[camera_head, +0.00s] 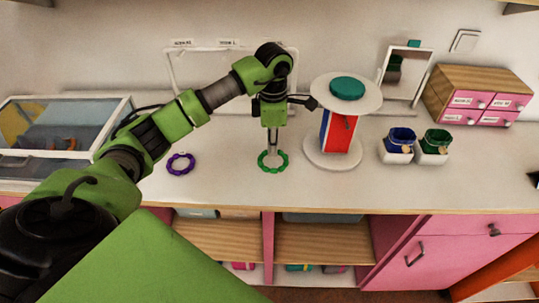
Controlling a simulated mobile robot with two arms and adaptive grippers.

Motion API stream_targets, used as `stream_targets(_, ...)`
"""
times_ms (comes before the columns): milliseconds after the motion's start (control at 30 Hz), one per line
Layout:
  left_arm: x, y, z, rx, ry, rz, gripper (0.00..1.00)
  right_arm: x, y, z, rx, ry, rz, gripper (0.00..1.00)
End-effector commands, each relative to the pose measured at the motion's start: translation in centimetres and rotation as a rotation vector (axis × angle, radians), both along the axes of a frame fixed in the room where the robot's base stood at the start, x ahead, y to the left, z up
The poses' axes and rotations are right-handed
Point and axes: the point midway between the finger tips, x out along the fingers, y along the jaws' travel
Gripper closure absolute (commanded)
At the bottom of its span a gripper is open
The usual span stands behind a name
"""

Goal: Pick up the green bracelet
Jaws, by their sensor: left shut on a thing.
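The green bracelet (272,168), a ring of green beads, is at the middle of the white counter, near its front edge. My left gripper (272,152) points straight down and is shut on the far side of the bracelet's ring. I cannot tell whether the bracelet still touches the counter. My right gripper is not in view.
A purple bracelet (181,163) lies to the left on the counter (225,178). A round stand (335,150) with a red, white and blue column is close on the right. Two small pouches in white holders, a mirror and a pink drawer box (478,97) are further right. A glass case (60,120) is at left.

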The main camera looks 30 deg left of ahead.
Motion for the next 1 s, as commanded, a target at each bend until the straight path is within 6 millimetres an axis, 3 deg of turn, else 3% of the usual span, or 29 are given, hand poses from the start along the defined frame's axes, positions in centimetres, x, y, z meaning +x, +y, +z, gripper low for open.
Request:
stream_targets(200,-1.4,-3.6,4.5,0.002,-0.008,-0.006,1.00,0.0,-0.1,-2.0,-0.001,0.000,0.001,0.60)
stream_targets(500,-4.1,-9.5,7.4,0.002,-0.005,-0.003,1.00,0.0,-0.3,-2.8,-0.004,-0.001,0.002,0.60)
stream_targets(700,-4.8,-11.2,8.2,0.000,-0.002,0.000,1.00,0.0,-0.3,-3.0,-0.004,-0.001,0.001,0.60)
stream_targets(1000,-5.0,-11.5,8.3,0.000,0.000,0.001,1.00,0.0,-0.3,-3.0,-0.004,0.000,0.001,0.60)
